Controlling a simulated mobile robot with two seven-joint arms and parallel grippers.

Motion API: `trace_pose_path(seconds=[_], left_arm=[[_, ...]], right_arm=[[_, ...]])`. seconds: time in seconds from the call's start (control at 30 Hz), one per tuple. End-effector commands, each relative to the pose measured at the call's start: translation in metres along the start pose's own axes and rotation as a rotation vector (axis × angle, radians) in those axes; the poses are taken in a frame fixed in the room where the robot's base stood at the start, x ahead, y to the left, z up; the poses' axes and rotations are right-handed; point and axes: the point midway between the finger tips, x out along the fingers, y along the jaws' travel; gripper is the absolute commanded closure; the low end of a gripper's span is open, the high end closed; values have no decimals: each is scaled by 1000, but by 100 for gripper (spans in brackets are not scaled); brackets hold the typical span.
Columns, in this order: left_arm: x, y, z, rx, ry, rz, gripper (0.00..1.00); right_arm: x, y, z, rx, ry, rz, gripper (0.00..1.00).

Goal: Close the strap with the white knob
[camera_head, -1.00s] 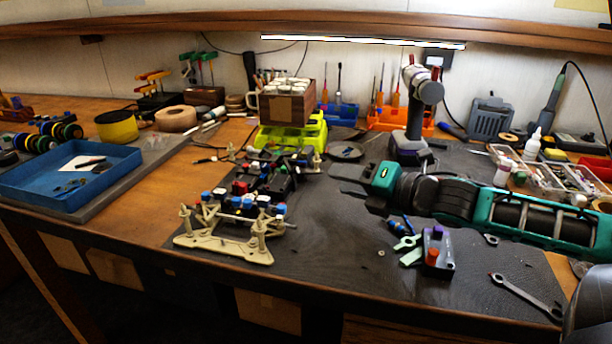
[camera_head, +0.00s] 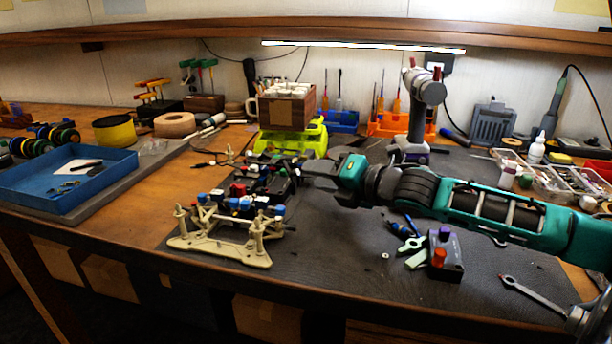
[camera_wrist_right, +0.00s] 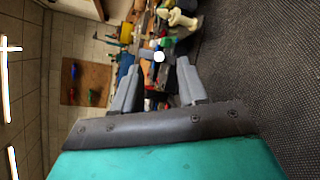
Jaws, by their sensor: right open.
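The RC car chassis (camera_head: 240,196) lies on the dark mat, with a cream front frame (camera_head: 222,250) and blue, red and white parts on it. My right gripper (camera_head: 310,172) reaches in from the right to the chassis's right side. In the right wrist view its two fingers (camera_wrist_right: 157,88) are apart with nothing gripped. A round white knob (camera_wrist_right: 158,57) shows between and just beyond the fingertips. The strap itself is too small to make out. My left gripper is not seen.
A lime-green car body (camera_head: 290,140) and a wooden box (camera_head: 288,108) stand behind the chassis. A grey block with coloured knobs (camera_head: 442,262) and a wrench (camera_head: 530,295) lie at front right. A blue tray (camera_head: 70,178) is at left. Bare mat lies right of the cream frame.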

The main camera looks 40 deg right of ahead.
Motion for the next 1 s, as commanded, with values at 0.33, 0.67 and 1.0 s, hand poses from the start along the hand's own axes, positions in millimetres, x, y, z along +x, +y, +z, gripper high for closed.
trace_pose_path(seconds=[0.33, 0.67, 1.0], left_arm=[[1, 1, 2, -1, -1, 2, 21], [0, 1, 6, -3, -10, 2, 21], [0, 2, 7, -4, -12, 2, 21]], right_arm=[[24, 2, 1, 1, -2, 3, 58], [39, 2, -1, -1, 3, 2, 58], [40, 1, -1, -2, 4, 2, 61]])
